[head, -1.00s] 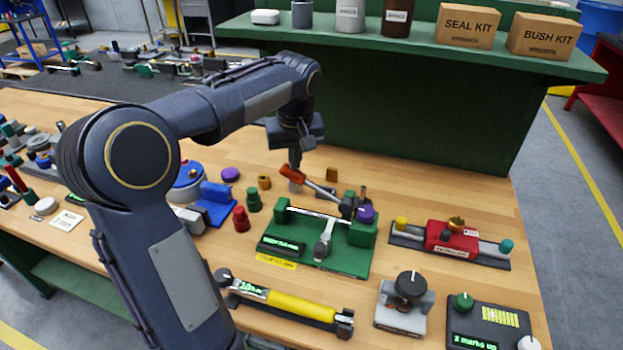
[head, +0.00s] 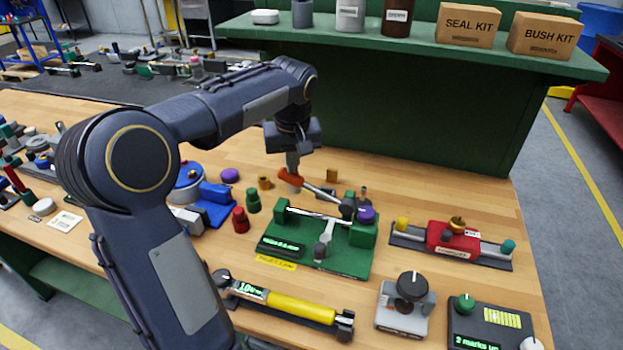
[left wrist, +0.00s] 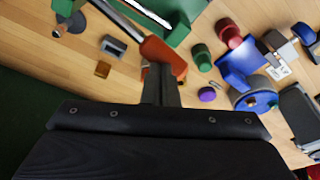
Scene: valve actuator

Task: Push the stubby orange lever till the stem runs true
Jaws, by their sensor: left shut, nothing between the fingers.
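The orange lever (head: 290,178) is an orange grip on a grey shaft, reaching from the back left towards the green fixture (head: 346,262). The fixture carries a thin bright rod, probably the stem, between two green blocks, and a small lit display too blurred to read. My left gripper (head: 293,163) points down, shut and empty, with its fingertips at the orange grip, seemingly touching it. In the left wrist view the orange grip (left wrist: 163,53) lies right at the tips of the shut fingers (left wrist: 160,80). My right gripper is out of view.
A purple knob (head: 365,214) sits at the fixture's right. Red (head: 241,220) and green (head: 253,201) pegs and a blue device (head: 214,205) stand left. A red-bodied device (head: 453,238) is to the right, a yellow-handled tool (head: 300,307) in front.

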